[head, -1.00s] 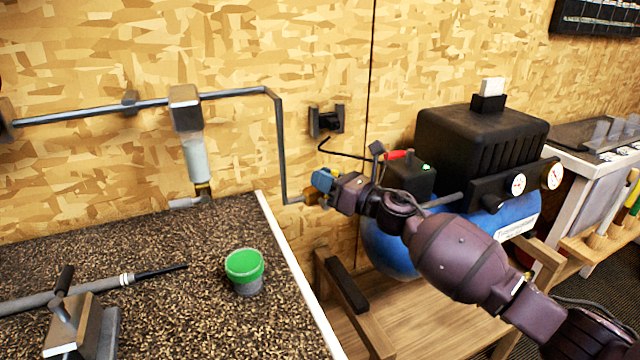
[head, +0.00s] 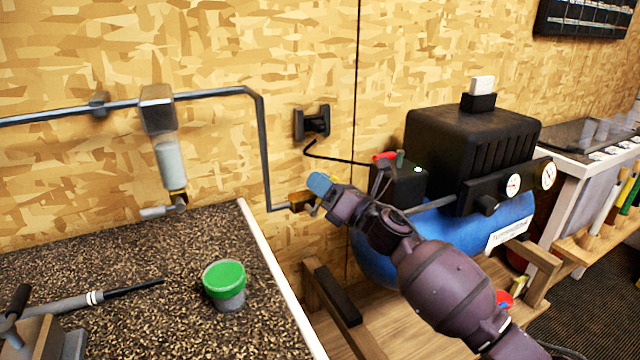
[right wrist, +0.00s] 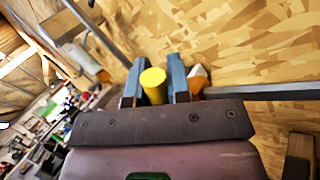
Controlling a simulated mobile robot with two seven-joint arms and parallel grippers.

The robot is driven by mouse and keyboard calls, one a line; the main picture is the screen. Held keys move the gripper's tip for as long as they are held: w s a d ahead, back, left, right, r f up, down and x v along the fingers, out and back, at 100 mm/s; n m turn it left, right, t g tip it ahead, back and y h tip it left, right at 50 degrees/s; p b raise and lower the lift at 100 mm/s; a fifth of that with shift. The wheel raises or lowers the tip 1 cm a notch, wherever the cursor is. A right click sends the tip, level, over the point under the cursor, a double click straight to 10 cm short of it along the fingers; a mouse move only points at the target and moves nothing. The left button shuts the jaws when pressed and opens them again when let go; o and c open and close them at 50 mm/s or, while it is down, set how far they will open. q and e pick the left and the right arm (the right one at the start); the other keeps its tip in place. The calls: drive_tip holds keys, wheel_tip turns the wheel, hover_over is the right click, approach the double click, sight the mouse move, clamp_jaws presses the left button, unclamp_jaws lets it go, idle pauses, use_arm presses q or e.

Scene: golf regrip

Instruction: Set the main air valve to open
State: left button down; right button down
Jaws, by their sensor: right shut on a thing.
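The main air valve (head: 300,203) is a small brass-coloured fitting at the low end of the grey pipe on the wall. My right gripper (head: 322,184), with blue fingertips, is at the valve, just right of and above the pipe end. In the right wrist view its two blue-grey fingers (right wrist: 154,82) are shut on the valve's yellow handle (right wrist: 153,86), whose rounded end shows between them. In the head view the fingers and wrist hide most of the handle, so its exact angle is hard to tell. My left gripper is in neither view.
The blue air compressor (head: 515,213) with a black cover stands right of the valve, close to my right arm. A green-lidded tub (head: 224,280) sits on the speckled bench at left. A filter unit (head: 166,160) hangs on the pipe. A wall socket (head: 312,122) is above the valve.

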drive_tip(key=c, duration=1.1)
unclamp_jaws()
drive_tip(key=v, duration=1)
drive_tip(key=shift+s+d+f, duration=0.1)
drive_tip(key=shift+s+d, duration=0.2)
